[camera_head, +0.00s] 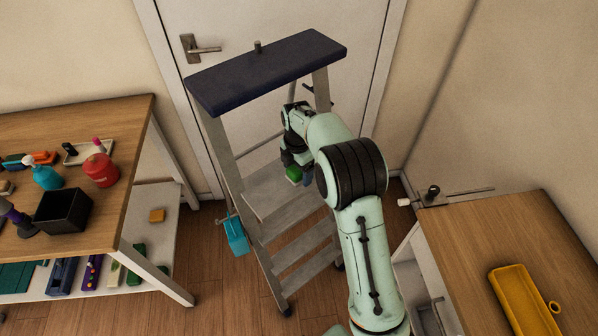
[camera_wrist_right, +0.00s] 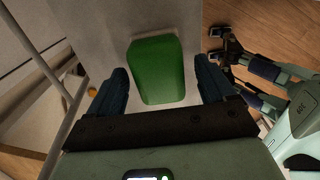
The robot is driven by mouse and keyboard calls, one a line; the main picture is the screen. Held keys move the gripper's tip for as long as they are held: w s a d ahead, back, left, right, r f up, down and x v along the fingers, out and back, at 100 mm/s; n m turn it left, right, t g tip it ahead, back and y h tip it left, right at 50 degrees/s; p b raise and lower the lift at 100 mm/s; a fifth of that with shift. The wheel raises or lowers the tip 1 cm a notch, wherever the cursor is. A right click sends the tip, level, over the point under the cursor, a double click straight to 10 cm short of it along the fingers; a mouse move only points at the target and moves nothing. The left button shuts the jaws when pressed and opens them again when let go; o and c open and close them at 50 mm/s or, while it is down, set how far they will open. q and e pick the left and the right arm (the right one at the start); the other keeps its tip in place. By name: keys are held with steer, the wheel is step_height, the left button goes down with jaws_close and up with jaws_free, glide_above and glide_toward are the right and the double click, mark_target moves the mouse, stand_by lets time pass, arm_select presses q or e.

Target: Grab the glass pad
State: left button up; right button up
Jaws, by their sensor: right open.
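The glass pad appears to be the green rounded block (camera_head: 294,174) on a step of the grey stepladder (camera_head: 272,192). In the wrist view the green pad (camera_wrist_right: 158,70) lies between the two dark fingers, with gaps on both sides. My right gripper (camera_head: 291,158) is open, at the pad and under the ladder's dark top step. In the wrist view the open right gripper (camera_wrist_right: 162,85) has its fingers to the left and right of the pad. In the head view my right arm hides part of the ladder.
The dark top step (camera_head: 265,70) hangs above my right gripper. A blue container (camera_head: 236,235) hangs at the ladder's left side. A wooden workbench (camera_head: 115,205) stands left, with bottles and a black box (camera_head: 64,211). A table with a yellow tray (camera_head: 522,303) stands right.

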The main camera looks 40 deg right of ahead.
steer(key=shift+c, duration=0.3)
steer(key=c, duration=1)
steer(key=shift+r, duration=0.1)
